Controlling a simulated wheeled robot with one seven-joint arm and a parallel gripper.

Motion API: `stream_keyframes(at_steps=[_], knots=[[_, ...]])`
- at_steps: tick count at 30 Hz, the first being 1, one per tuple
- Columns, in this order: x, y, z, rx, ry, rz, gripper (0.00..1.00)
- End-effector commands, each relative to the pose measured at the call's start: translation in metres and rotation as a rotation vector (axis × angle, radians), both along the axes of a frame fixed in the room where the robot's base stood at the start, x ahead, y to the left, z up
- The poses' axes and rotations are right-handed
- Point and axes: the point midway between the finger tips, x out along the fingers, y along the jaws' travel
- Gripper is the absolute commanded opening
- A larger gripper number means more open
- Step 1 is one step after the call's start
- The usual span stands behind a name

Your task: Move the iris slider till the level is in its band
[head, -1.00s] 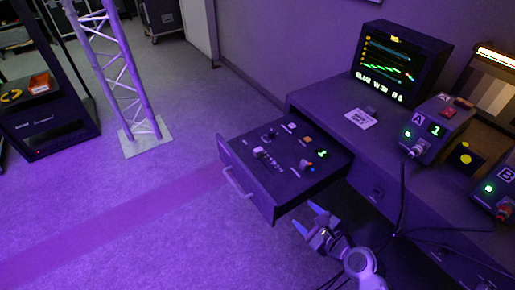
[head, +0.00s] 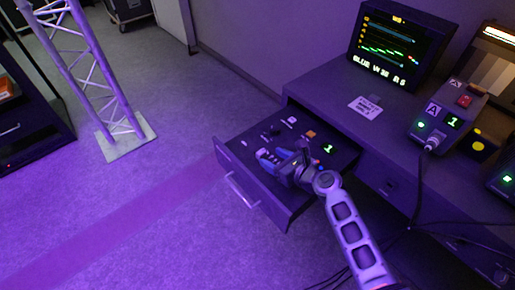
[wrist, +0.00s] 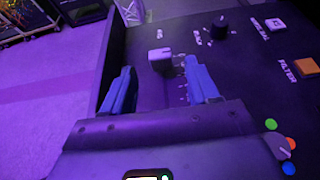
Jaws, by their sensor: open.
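The iris slider looks to be the pale square cap (wrist: 160,58) beside scale marks on the drawer panel (head: 255,172); its own label is not readable. My gripper (head: 272,156) is over the drawer with blue fingertips. In the wrist view, my gripper (wrist: 160,85) is open, one finger to each side of the cap's line, and the cap shows just beyond the gap between them. Contact cannot be told. In the head view my gripper hides most of the slider area.
The panel also has a black round knob (wrist: 222,28), an orange FILTER button (wrist: 305,67) and a coloured-dot selector (wrist: 283,153). The pulled-out drawer has a front handle (head: 241,190). Camera box A (head: 440,120) with cables stands right. A truss (head: 85,70) stands left; floor between is clear.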

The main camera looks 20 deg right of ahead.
Motion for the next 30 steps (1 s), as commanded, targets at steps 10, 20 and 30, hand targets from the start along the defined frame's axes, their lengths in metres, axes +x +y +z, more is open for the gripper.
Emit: stream_keyframes(at_steps=[10, 20, 30], knots=[[0.046, 0.015, -0.021, -0.001, -0.001, 0.002, 0.6], [0.059, 0.02, -0.025, -0.003, -0.001, 0.001, 0.6], [0.058, 0.02, -0.025, -0.002, -0.001, 0.002, 0.4]])
